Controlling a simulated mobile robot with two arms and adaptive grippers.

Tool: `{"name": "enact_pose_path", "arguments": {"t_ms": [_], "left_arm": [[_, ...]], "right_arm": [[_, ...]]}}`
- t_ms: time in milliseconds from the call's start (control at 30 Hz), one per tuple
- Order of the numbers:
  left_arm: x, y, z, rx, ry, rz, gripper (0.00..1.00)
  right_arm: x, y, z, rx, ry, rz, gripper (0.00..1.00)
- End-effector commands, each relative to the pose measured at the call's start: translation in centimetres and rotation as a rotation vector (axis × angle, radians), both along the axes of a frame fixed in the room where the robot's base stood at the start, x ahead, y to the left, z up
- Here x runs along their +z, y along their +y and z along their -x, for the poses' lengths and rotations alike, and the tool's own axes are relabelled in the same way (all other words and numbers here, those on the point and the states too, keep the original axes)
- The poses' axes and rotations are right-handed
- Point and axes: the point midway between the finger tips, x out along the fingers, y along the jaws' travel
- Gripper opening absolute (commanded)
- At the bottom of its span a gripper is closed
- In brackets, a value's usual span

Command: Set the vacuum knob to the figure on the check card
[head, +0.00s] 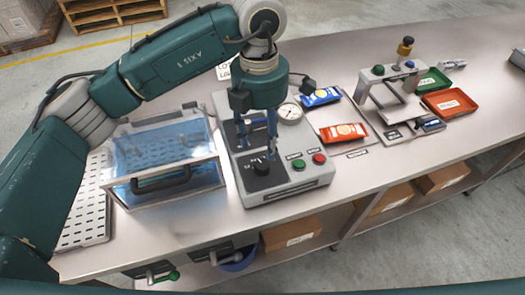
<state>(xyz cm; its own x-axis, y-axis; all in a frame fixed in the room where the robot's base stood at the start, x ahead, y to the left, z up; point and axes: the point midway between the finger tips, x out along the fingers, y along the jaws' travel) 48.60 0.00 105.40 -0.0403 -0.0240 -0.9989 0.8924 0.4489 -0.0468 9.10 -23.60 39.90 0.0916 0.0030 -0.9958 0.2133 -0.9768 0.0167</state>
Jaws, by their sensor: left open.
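The control unit (310,178) is a grey box on the bench with a black knob (262,168) on its sloping front. A green button and a red button are to the knob's right, and a round dial gauge (290,112) is behind them. My left gripper (258,148) points down just above and behind the knob, with its blue fingers apart and nothing visible between them. Whether a finger touches the knob I cannot tell. The knob's marks are too small to read. A white card (224,70), partly hidden by my left arm, shows a few unreadable letters; I cannot tell whether it is the check card.
A clear-lidded chamber (165,160) stands left of the unit, beside a slotted tray (82,215). Blue (321,97) and orange (343,132) pouches lie to the right. Further right are a small press (392,95), a green tray (432,80) and a red tray (450,103).

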Motion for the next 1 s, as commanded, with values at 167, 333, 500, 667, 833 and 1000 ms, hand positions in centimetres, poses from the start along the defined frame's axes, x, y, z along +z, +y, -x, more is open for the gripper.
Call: {"name": "enact_pose_path", "arguments": {"t_ms": [167, 333, 500, 667, 833, 1000], "left_arm": [[2.8, 0.0, -0.2, 0.0, -0.002, 0.0, 0.51], [3.8, 0.0, -0.2, 0.0, 0.0, 0.0, 0.51], [3.8, 0.1, -0.1, 0.0, 0.001, 0.0, 0.51], [3.8, 0.0, -0.2, 0.0, 0.0, 0.0, 0.51], [3.9, 0.0, -0.2, 0.0, 0.0, 0.0, 0.51], [6.5, 0.0, -0.2, 0.0, 0.0, 0.0, 0.51]], "right_arm": [[0.0, 0.1, 0.0, 0.0, 0.0, -0.001, 0.84], [0.0, 0.1, 0.0, 0.0, 0.0, -0.001, 0.84], [0.0, 0.1, 0.0, 0.0, 0.0, -0.001, 0.84], [0.0, 0.1, 0.0, 0.0, 0.0, -0.001, 0.84], [0.1, 0.1, 0.0, -0.001, 0.0, -0.001, 0.84], [2.7, 0.1, 0.0, -0.001, 0.0, -0.001, 0.84]]}}
